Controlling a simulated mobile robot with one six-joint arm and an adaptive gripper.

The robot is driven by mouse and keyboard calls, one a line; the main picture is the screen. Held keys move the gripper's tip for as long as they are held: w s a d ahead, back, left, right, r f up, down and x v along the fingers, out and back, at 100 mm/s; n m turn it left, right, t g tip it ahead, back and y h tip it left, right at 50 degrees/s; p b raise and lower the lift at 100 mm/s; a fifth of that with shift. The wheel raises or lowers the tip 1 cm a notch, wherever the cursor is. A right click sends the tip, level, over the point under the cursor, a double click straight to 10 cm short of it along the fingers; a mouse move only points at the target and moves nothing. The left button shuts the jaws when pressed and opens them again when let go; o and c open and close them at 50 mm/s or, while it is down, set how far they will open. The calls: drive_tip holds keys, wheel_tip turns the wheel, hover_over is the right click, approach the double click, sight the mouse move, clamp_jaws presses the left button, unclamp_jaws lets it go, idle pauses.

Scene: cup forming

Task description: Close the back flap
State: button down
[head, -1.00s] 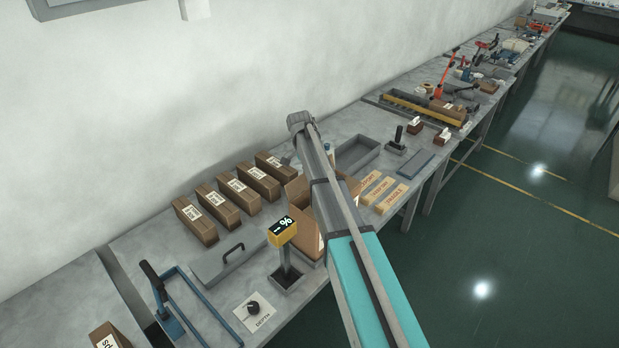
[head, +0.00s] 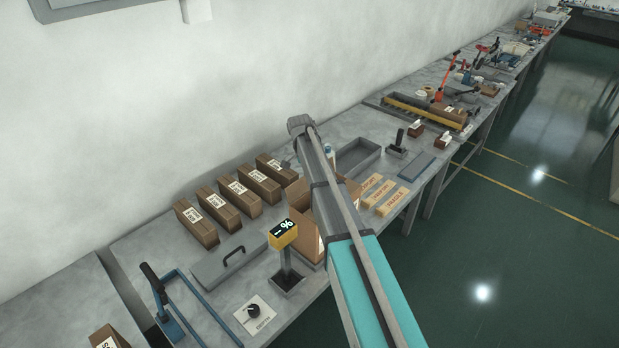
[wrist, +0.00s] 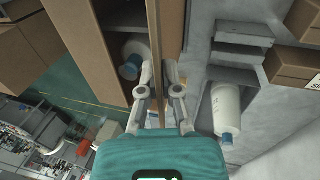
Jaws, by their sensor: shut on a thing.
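The open brown carton (head: 306,240) stands on the bench and is partly hidden behind my arm in the head view. In the wrist view, my gripper (wrist: 158,76) is shut on the back flap (wrist: 154,30), a thin brown panel seen nearly edge-on between the two fingers. A blue and white round item (wrist: 131,66) shows inside the carton. In the head view my fingers are hidden behind the arm.
Several sealed brown boxes (head: 240,196) stand along the wall side. A yellow-topped display post (head: 283,234) stands in front of the carton. A grey tray (head: 357,157) lies beyond it.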

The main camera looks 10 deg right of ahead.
drive_tip(key=shift+s+d, duration=0.15)
drive_tip(key=shift+d, duration=0.1)
drive_tip(key=shift+s+d+t+y, duration=0.1)
drive_tip(key=shift+s+t+y, duration=0.1)
drive_tip(key=shift+t+y, duration=0.25)
drive_tip(key=t+y, duration=0.1)
drive_tip(key=s+t+y, duration=0.1)
drive_tip(key=t, duration=0.1)
drive_tip(key=d+t+y+b, duration=0.1)
drive_tip(key=shift+s+d+f+t, duration=0.1)
drive_tip(key=shift+s+f+t, duration=0.2)
drive_tip(key=shift+s, duration=0.1)
drive_tip(key=t+y+b, duration=0.2)
drive_tip(key=b, duration=0.1)
drive_tip(key=s+d+f+t+y+b, duration=0.1)
drive_tip(key=t+b, duration=0.1)
drive_tip(key=shift+f, duration=0.1)
drive_tip(key=t+b, duration=0.1)
drive_tip(key=y+b, duration=0.1)
drive_tip(key=b, duration=0.1)
drive_tip(key=shift+s+f+t+b, duration=0.1)
drive_tip(key=shift+f+t+b, duration=0.1)
drive_tip(key=shift+t+b, duration=0.15)
drive_tip(key=shift+d+t+y+b, duration=0.1)
drive_tip(key=shift+t+y+b, duration=0.2)
drive_tip(key=shift+y+b, duration=0.1)
